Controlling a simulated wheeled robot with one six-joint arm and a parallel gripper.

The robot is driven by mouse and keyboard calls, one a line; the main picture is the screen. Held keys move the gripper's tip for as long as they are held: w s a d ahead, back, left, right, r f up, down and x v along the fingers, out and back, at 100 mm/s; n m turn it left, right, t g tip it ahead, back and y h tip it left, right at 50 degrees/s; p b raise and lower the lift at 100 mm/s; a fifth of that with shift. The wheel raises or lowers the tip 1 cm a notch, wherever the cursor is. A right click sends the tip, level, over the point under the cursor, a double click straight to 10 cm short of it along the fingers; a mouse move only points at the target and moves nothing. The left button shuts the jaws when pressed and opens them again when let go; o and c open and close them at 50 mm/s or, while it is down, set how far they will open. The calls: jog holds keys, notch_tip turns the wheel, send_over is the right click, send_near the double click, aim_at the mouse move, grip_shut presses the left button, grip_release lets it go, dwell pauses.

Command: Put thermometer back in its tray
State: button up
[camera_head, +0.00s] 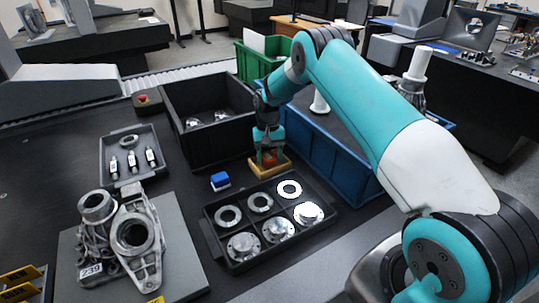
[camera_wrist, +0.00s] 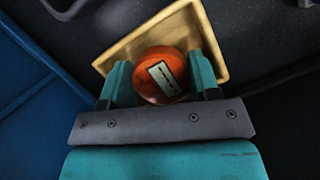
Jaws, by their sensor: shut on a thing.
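The thermometer (camera_wrist: 160,75) is a round orange-red thing with a pale rectangular display, seen from above in the wrist view. My gripper (camera_wrist: 162,82) is shut on it, with one teal finger on each side. The thermometer is over the small tan tray (camera_wrist: 211,30), inside its rim as seen in the wrist view; I cannot tell whether it touches the tray floor. In the head view, the tray (camera_head: 258,173) sits on the dark table, and my gripper (camera_head: 268,155) points down into it. The thermometer shows there as a small red patch (camera_head: 269,158), mostly hidden by the fingers.
A black bin (camera_head: 175,105) stands left of the tray, and a blue bin (camera_head: 330,150) stands right. A black compartment tray (camera_head: 212,247) with metal rings and flanges lies in front. A blue-and-white block (camera_head: 220,181) is nearby. A metal casting (camera_head: 120,240) stands at the left.

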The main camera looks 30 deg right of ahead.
aim_at(270, 156)
jog(key=o, duration=1.1)
jog(key=shift+r, duration=0.1)
jog(key=shift+r+p, duration=2.45)
jog(key=shift+r, duration=0.95)
